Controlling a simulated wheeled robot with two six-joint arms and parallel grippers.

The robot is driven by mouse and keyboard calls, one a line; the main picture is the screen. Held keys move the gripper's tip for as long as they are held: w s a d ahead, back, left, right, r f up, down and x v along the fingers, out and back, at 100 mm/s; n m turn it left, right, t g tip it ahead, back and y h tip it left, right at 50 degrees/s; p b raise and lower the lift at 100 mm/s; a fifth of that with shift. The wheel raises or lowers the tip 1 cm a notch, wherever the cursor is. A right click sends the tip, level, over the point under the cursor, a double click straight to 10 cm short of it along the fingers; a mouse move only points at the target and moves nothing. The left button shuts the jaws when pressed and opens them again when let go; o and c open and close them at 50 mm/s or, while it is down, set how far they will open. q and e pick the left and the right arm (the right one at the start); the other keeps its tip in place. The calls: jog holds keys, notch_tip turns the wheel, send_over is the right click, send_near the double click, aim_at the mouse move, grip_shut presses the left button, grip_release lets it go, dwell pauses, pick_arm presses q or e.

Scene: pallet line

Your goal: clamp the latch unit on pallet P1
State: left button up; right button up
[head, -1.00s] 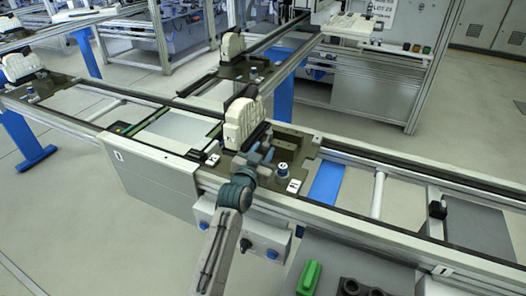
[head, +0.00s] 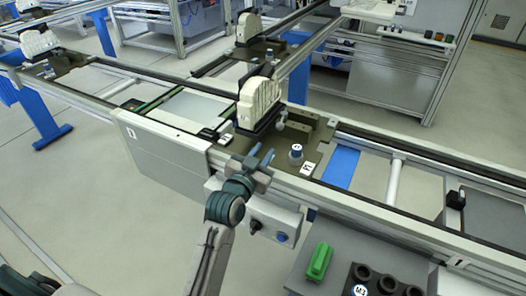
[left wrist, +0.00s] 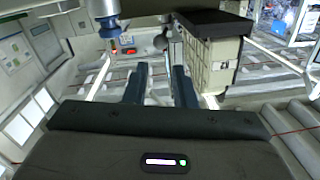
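Pallet P1 (head: 322,146), a dark olive plate with a white P1 label, lies on the near conveyor. The latch unit (head: 260,97), a cream ribbed block on a black base, stands upright on its left part. It also shows in the left wrist view (left wrist: 222,68), right of the fingers. A small grey ball-ended part (head: 281,122) sits beside the unit; I cannot tell whether it is clamped. My left gripper (head: 260,163) is open and empty, apart from the unit, over the pallet's near edge. Its two fingers show in the left wrist view (left wrist: 160,86). My right gripper is out of view.
A blue-grey knob (head: 296,152) stands on the pallet near the label. A control box (head: 270,222) hangs from the near rail. A green block (head: 319,262) and a dark holder with round sockets (head: 386,283) are at the front right. Another cream unit (head: 249,27) stands behind.

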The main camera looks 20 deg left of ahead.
pick_arm(q)
jog(key=shift+a, duration=0.1)
jog(key=c, duration=0.4)
jog(key=shift+w+a+n+h, duration=0.2)
jog(key=shift+n+h, duration=0.1)
jog(key=shift+n, duration=0.2)
grip_shut()
jog(key=a+r+n+g+h+b, duration=0.25)
jog(key=a+n+h, duration=0.3)
jog(key=n, duration=0.75)
jog(key=shift+g, duration=0.35)
jog(key=x, duration=0.6)
jog(key=a+x, duration=0.1)
jog(key=x, duration=0.2)
jog(key=shift+w+p, duration=0.35)
jog(key=shift+p, duration=0.05)
jog(key=shift+w+d+f, duration=0.2)
jog(key=shift+w+d, duration=0.1)
jog(key=shift+w, duration=0.15)
